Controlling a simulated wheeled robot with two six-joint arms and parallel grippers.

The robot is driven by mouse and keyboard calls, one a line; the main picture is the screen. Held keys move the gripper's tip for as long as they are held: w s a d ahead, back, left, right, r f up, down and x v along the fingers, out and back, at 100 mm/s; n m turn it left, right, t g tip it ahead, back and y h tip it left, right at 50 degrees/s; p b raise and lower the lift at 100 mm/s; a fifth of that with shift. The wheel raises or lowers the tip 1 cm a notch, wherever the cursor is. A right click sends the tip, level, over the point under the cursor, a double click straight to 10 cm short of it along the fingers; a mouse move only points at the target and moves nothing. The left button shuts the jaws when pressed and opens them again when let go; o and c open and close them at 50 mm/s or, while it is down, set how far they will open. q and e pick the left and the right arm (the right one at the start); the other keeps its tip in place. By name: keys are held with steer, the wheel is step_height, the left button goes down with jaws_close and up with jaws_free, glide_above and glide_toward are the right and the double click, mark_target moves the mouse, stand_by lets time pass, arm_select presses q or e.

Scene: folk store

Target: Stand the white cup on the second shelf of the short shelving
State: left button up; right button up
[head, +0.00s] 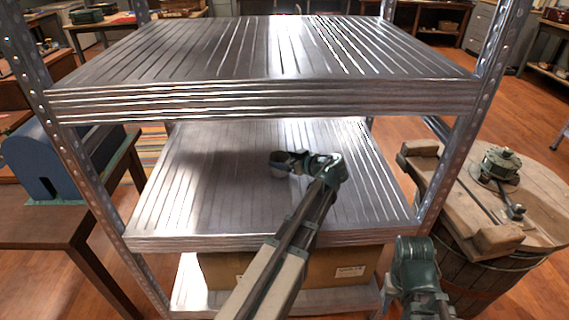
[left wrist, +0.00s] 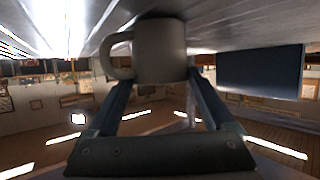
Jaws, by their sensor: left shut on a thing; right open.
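The white cup (head: 279,171) is small and greyish in the head view, at the tip of my left gripper (head: 285,161), over the middle of the second shelf (head: 190,190) of the metal shelving. My left gripper is shut on it. In the left wrist view, which looks upside down, the cup (left wrist: 160,50) sits between the two fingers (left wrist: 160,88) with its handle to the left. Its base is close to the shelf surface (left wrist: 215,22); I cannot tell whether it touches. My right gripper (head: 413,262) is low at the right, outside the shelving, and its fingers are hard to make out.
The top shelf (head: 270,98) is empty and lies above the second shelf. A cardboard box (head: 330,268) stands on the level below. Metal posts (head: 455,150) bound the shelving. A barrel with a wooden board (head: 470,215) stands to the right, a table (head: 60,220) to the left.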

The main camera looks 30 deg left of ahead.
arm_select(q)
steer(key=o, duration=1.2)
steer(key=shift+f, duration=0.1)
steer(key=shift+c, duration=0.2)
steer(key=shift+d+r, duration=0.2)
steer(key=shift+r, duration=0.15)
steer(key=p+v, duration=0.4)
steer(key=v, duration=0.7)
steer(key=shift+d+p, duration=0.25)
steer(key=shift+p, duration=0.05)
steer(key=shift+s, duration=0.15)
